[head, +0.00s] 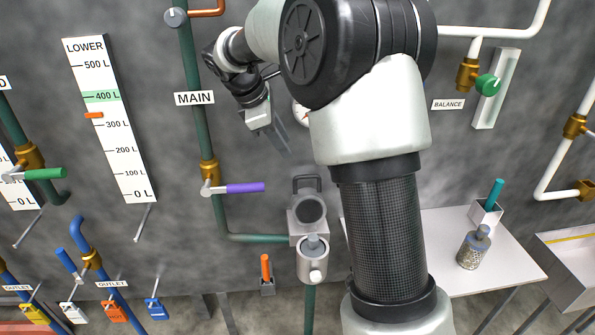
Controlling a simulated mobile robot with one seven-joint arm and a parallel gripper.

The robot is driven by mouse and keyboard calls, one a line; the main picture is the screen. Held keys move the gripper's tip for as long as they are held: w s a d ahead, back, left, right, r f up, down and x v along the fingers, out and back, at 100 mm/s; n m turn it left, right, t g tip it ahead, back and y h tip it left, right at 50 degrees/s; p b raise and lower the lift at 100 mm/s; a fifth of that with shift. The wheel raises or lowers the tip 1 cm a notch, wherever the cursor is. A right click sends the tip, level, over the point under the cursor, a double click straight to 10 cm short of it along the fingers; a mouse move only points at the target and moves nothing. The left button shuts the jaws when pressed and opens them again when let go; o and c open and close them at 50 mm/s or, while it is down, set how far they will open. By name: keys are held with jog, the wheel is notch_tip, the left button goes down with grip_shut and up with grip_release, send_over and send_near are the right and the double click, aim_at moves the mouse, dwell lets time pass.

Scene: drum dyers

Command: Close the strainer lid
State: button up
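The strainer (311,266) is a pale cylindrical body on the green pipe, low in the middle of the head view. A grey part shows in its open top. Its lid (308,227) appears to stand raised behind the body, with a round dark disc on its face and a dark loop handle (307,180) above. My gripper (279,143) is above and left of the lid, in front of the wall and well apart from the strainer. It points down and to the right. Its fingers are small and blurred, so their opening cannot be told. I see nothing held in it.
A purple-handled valve (244,188) sticks out left of the strainer. An orange-handled tool (266,268) stands in a small holder beside the strainer. A white table (442,226) with a jar (473,250) is to the right, partly behind my arm. A gauge (300,113) is near my gripper.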

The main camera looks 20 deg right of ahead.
aim_at(304, 176)
jog(key=b+x, duration=0.1)
jog(key=x, duration=1.2)
jog(key=shift+w+d+f, duration=0.1)
jog(key=shift+f, duration=0.2)
grip_shut()
